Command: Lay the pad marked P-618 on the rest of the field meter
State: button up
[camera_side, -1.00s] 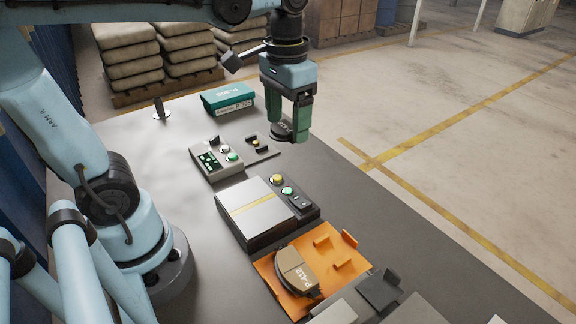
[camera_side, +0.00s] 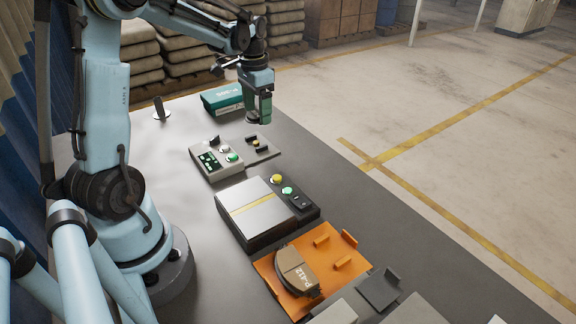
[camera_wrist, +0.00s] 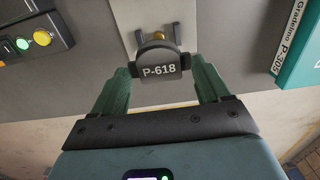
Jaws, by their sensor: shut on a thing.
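My gripper (camera_side: 258,114) has green fingers, shut on the dark grey pad, above the far part of the bench. In the wrist view the gripper (camera_wrist: 160,75) holds the pad (camera_wrist: 160,69) by its two sides, and its face reads P-618. In the side view the pad is hardly discernible. The field meter (camera_side: 208,168) is a grey box with a dark display and lit buttons. Its rest (camera_side: 265,156), a grey plate with dark upright blocks and a yellow part, lies beside it. In the wrist view the rest (camera_wrist: 137,12) shows beyond the pad, partly covered by it.
A teal box (camera_side: 222,98) stands behind the meter. In front are a silver-topped unit (camera_side: 252,212) with a button panel and an orange tray (camera_side: 330,262) bearing a brown pad (camera_side: 296,270) marked P-412. Bare bench lies to the rest's right.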

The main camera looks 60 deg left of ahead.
jog(key=shift+f, duration=3.05)
jog(key=shift+f, duration=0.35)
jog(key=o, duration=1.1)
jog(key=shift+r, duration=0.1)
notch_tip(320, 180, up, 12)
jog(key=shift+f, duration=0.25)
jog(key=shift+d+r, duration=0.15)
jog(key=shift+r, duration=0.05)
jog(key=s+d+t, duration=0.3)
jog(key=d, duration=0.8)
jog(key=s+d+t, duration=0.4)
jog(key=d, duration=0.6)
jog(key=shift+d+f, duration=0.2)
jog(key=shift+d, duration=0.2)
